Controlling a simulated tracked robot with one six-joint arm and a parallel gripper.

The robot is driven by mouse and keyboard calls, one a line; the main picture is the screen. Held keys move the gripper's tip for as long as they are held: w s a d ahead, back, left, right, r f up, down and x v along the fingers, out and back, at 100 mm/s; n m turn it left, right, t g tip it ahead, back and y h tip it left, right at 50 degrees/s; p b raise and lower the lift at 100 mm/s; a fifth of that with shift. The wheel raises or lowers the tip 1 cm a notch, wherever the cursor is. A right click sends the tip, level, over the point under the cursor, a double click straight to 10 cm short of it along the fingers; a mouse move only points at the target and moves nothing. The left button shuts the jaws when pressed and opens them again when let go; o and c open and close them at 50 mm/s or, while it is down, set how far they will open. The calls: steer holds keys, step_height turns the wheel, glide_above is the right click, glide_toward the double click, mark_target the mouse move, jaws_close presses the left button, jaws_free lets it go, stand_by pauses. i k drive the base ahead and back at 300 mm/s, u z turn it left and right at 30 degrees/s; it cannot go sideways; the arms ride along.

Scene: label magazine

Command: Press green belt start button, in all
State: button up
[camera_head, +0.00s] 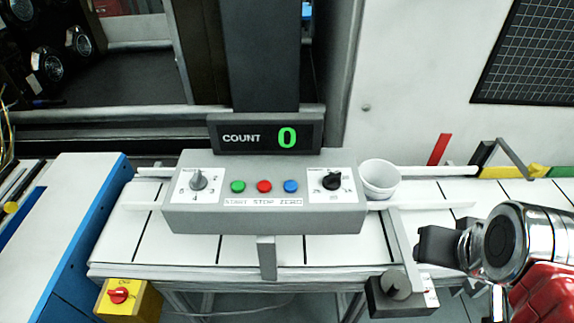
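The green START button (238,187) is on the sloped top of a grey control box (210,218), left of a red STOP button (264,186) and a blue ZERO button (291,186). A label strip under them reads START STOP ZERO. The count display (265,137) above the box shows a green 0. My gripper (428,246) is at the lower right, well to the right of the box and apart from the buttons. Its dark fingers point left; I cannot tell whether they are open.
Two rotary knobs, one grey (198,180) and one black (332,181), flank the buttons. A white cup (379,178) stands at the box's right end. The white belt (340,250) runs below. A yellow switch box (128,299) hangs at the lower left.

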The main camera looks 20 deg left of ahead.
mark_target(238, 185)
steer(key=k, duration=0.5)
steer(key=u, duration=0.95)
steer(key=i, duration=0.25)
steer(key=u, duration=0.1)
